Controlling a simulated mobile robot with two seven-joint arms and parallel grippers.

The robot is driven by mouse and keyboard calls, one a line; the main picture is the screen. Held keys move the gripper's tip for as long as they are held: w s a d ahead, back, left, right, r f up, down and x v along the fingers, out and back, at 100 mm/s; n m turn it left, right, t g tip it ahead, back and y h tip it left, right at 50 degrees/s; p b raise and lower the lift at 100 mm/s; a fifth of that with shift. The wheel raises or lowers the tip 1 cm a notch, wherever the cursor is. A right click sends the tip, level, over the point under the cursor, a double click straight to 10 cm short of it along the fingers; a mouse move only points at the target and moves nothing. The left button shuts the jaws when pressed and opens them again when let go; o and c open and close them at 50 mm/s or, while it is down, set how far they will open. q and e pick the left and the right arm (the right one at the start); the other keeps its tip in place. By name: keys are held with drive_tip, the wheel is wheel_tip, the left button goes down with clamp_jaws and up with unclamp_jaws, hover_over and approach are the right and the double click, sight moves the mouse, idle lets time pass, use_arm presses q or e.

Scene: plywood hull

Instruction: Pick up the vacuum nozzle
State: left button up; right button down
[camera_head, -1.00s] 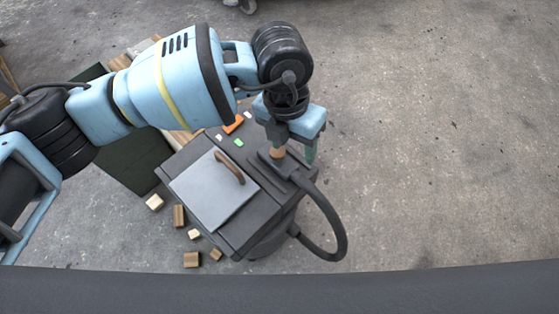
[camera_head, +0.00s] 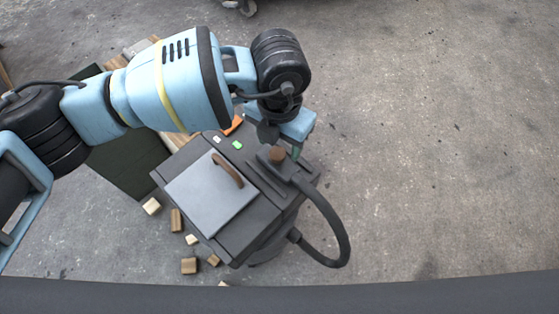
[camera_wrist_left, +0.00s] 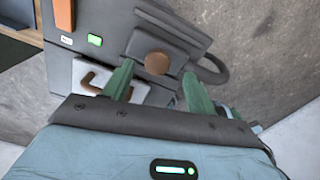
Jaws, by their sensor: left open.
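The vacuum nozzle (camera_head: 283,166) is a dark flat head with a round brown knob, lying on top of a dark grey vacuum cabinet (camera_head: 259,217). A black hose (camera_head: 333,214) runs from it down to the cabinet's side. My left gripper (camera_head: 281,145) is open and empty, just behind the knob in the head view. In the left wrist view its two green fingers point toward the nozzle (camera_wrist_left: 172,42), with the knob showing in the gap between them. I cannot tell how far apart fingers and knob are. My right gripper is in no view.
A light grey lid (camera_head: 205,195) with a brown handle lies on the cabinet. An orange item (camera_head: 234,124) and a green light (camera_head: 237,145) are near its back. Several wooden blocks (camera_head: 176,220) lie on the floor at left. The concrete floor at right is clear.

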sight(277, 154)
use_arm(q)
drive_tip(key=f, duration=0.1)
drive_tip(key=f+b, duration=0.1)
drive_tip(key=f, duration=0.2)
drive_tip(key=shift+a+f, duration=0.25)
drive_tip(key=shift+f, duration=0.05)
drive_tip(key=shift+c, duration=0.6)
drive_tip(key=c, duration=1)
drive_tip(key=shift+r, duration=0.1)
